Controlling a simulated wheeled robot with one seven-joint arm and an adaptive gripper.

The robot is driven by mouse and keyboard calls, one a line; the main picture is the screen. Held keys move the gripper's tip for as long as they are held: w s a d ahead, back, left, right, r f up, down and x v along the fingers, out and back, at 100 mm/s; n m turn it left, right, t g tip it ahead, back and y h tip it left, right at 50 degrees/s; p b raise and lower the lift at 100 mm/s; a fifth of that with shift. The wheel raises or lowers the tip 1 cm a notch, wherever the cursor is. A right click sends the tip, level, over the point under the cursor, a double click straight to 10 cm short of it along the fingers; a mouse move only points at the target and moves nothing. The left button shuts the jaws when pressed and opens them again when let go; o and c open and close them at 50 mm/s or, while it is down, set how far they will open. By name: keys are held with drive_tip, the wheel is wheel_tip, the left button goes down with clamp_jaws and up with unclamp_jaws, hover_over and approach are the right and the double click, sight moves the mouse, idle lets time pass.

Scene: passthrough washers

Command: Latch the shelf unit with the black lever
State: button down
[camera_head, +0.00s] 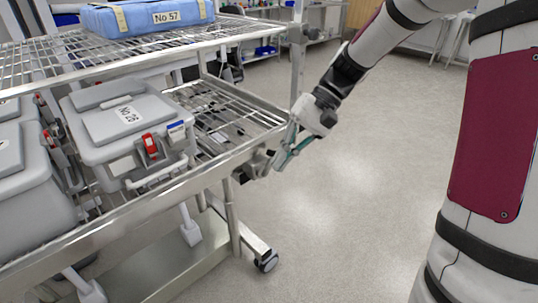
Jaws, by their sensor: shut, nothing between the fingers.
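The shelf unit, a metal wire-rack trolley (75,240), fills the left half of the head view. A small dark fitting (240,175) shows under the near right corner of its middle shelf; it may be the black lever, but it is too small to tell, and so is its position. My gripper (277,164) is at that corner, beside the upright post, with its fingers pointing down and left. It is shut and holds nothing. Its fingertips are close to the corner metalwork; I cannot tell whether they touch it.
A grey lidded box (100,112) labelled No 26, with red and blue clips, stands on the middle shelf. Another grey box (25,190) is at the left. A blue wrapped pack (140,17) labelled No 57 lies on the top shelf. The floor (360,210) right of the trolley is clear.

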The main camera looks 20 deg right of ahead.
drive_tip(key=w+d+f+m+y+b, duration=0.1)
drive_tip(key=w+d+f+y+b, duration=0.1)
drive_tip(key=w+f+y+b, duration=0.4)
drive_tip(key=m+t+y+b, duration=0.6)
drive_tip(key=t+y, duration=0.1)
drive_tip(key=t, duration=0.5)
approach(269, 162)
drive_tip(key=w+d+f, duration=0.3)
drive_tip(key=d+f, duration=0.2)
drive_tip(key=d, duration=0.3)
drive_tip(key=shift+w, duration=0.1)
drive_tip(key=shift+g, duration=0.3)
drive_tip(key=s+r+b+x, duration=0.1)
drive_tip(key=s+x, duration=0.1)
drive_tip(key=x, duration=1.1)
drive_tip(key=shift+s+a+b, duration=0.2)
drive_tip(key=shift+s+b, duration=0.05)
drive_tip(key=shift+b, duration=0.1)
